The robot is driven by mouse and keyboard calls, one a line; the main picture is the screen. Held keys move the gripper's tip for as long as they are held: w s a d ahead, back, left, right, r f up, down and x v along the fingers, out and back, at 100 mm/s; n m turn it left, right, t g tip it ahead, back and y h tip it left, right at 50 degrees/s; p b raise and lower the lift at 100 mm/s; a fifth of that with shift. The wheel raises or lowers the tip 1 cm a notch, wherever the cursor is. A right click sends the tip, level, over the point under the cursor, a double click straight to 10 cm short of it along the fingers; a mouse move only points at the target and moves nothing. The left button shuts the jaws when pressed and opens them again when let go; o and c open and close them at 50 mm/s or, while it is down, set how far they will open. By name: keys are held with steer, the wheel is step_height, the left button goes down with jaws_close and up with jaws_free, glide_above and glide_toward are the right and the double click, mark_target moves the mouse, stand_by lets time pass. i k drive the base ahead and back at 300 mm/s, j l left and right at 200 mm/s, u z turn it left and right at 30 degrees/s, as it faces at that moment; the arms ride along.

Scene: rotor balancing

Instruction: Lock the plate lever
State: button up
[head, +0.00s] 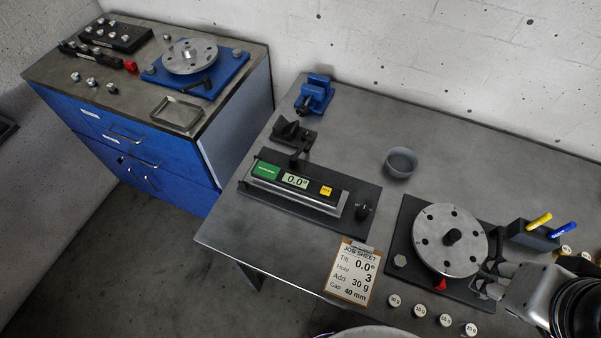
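A round metal plate (436,222) with a ring of holes and a dark centre knob sits on a dark base (404,246) at the right. A small red part (440,285) shows at the plate's front edge. My gripper (484,278) is at the plate's right front edge, low over the base. Its fingers are small and partly overlapped by the wrist, so I cannot tell whether they are open or touch anything. I cannot make out a lever at this plate; it may be hidden by the gripper. A second holed plate (190,54) stands on a blue base (222,78), with a black handle (199,87) in front.
A job sheet (352,272) and several small marked weights (419,310) lie near the table's front. A pen holder (531,237) stands right of the plate. A digital level (300,190), grey cup (401,162) and blue vise (315,94) are farther left. The table's back middle is clear.

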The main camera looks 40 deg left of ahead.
mark_target(293, 158)
steer(key=j+u, duration=0.1)
steer(key=u, duration=0.4)
steer(key=j+u, duration=0.1)
steer(key=u, duration=0.35)
steer(key=j+u, duration=0.1)
steer(key=u, duration=0.4)
